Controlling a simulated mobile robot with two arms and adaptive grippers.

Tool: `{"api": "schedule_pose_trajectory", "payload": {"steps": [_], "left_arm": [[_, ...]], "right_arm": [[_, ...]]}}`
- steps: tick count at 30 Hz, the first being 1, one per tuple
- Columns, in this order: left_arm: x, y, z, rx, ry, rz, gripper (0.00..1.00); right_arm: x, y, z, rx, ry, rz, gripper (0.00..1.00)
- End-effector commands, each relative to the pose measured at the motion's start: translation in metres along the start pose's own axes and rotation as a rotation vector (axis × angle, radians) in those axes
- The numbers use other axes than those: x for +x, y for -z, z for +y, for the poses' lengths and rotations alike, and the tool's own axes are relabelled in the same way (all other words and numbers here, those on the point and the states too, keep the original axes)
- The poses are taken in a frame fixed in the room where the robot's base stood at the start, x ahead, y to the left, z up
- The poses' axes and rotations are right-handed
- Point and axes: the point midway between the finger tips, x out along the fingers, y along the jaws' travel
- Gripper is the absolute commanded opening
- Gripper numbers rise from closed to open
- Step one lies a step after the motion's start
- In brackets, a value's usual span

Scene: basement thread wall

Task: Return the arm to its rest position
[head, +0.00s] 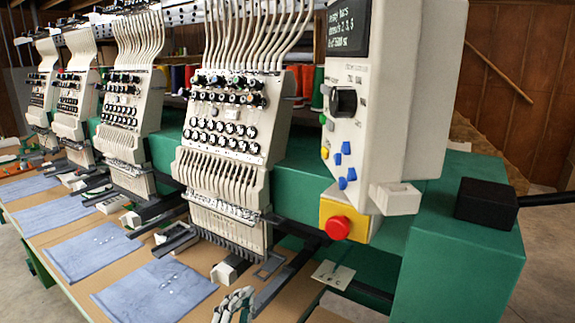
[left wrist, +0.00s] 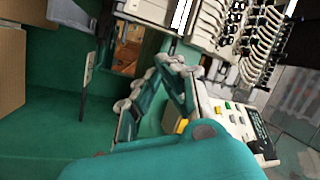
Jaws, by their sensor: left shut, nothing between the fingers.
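My left gripper (head: 238,298) shows at the bottom edge of the head view, low in front of the embroidery machine. Its grey fingers are close together with nothing held. In the left wrist view the fingers (left wrist: 160,72) come together at their tips beyond my teal gripper body, with the machine behind them. The control panel (head: 345,130) with its black knob and coloured buttons is up and to the right of the gripper in the head view. It also shows in the left wrist view (left wrist: 237,128). My right gripper is not in view.
White multi-needle heads (head: 228,130) stand in a row along the green machine. Blue cloths (head: 155,290) lie on the brown table (head: 95,283). A red stop button (head: 338,227) sits below the panel. A black block (head: 487,203) rests on the machine's right end.

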Motion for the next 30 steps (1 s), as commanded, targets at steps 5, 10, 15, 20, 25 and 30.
{"api": "schedule_pose_trajectory", "payload": {"steps": [5,10,15,20,25,30], "left_arm": [[-0.076,-0.110,0.040,-0.325,-0.151,-0.515,0.00],[-0.163,-0.159,0.080,-0.531,-0.296,-0.882,0.00],[-0.232,-0.172,0.104,-0.649,-0.408,-1.119,0.00],[-0.287,-0.171,0.118,-0.727,-0.501,-1.295,0.00],[-0.322,-0.175,0.138,-0.773,-0.572,-1.417,0.00],[-0.321,-0.206,0.177,-0.767,-0.583,-1.430,0.00]], "right_arm": [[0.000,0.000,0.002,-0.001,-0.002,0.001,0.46],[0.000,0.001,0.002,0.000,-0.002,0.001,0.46],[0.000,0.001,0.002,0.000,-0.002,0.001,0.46],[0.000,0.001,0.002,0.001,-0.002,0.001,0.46],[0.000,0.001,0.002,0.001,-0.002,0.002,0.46],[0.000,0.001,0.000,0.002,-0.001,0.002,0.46]]}}
